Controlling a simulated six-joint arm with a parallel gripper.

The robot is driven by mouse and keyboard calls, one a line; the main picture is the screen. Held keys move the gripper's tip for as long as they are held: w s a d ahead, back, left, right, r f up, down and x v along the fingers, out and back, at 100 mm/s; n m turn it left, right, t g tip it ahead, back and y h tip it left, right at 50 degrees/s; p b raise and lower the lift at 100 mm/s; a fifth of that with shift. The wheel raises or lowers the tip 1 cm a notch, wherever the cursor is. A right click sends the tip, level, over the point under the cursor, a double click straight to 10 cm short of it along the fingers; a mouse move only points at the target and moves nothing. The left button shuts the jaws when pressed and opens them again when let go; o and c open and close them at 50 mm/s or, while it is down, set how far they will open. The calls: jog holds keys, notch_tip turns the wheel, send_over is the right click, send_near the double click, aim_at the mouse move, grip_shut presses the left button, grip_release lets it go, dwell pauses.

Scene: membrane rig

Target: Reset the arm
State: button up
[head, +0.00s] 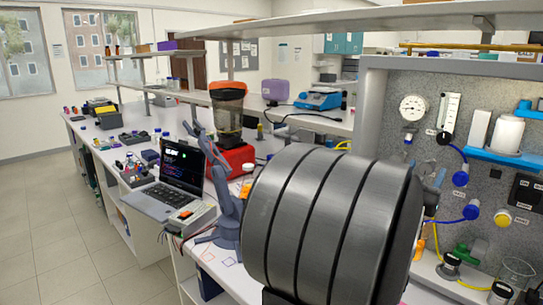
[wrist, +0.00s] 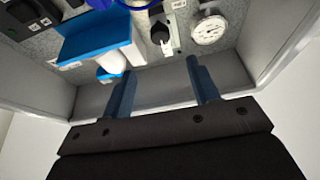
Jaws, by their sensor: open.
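My gripper (wrist: 160,70) shows in the wrist view with its two blue fingers spread wide apart. Nothing is between them, and they touch nothing that I can see. Beyond them is the grey speckled rig panel (wrist: 190,60) with its pale frame, seen upside down. In the head view a large dark grey ribbed cylinder, which looks like part of my arm, fills the lower middle. It hides most of what is behind it. A small bluish piece shows at its right edge in front of the panel (head: 390,85); I cannot tell whether it is my gripper.
The panel carries a round gauge (head: 412,107), a flow meter (head: 449,112), a blue shelf (head: 503,158) and blue and yellow tubing. A blue-grey jointed arm (head: 227,205) stands on the bench beside a laptop (head: 176,178). The floor (head: 70,230) at left is clear.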

aim_at(443, 141)
jog(key=x, duration=1.5)
jog(key=shift+d+r, duration=0.15)
jog(key=shift+d, duration=0.05)
jog(key=n+t+y, duration=0.1)
jog(key=n, duration=0.3)
jog(key=shift+a, duration=0.1)
jog(key=s+a+f+m+g, duration=0.1)
jog(key=s+a+f+m, duration=0.1)
jog(key=s+a, duration=0.2)
jog(key=s+a+f+m+g+h, duration=0.1)
jog(key=s+a+f+m, duration=0.1)
jog(key=s, duration=0.8)
jog(key=shift+a+f+m, duration=0.4)
jog(key=shift+a+f, duration=0.4)
jog(key=shift+a, duration=0.2)
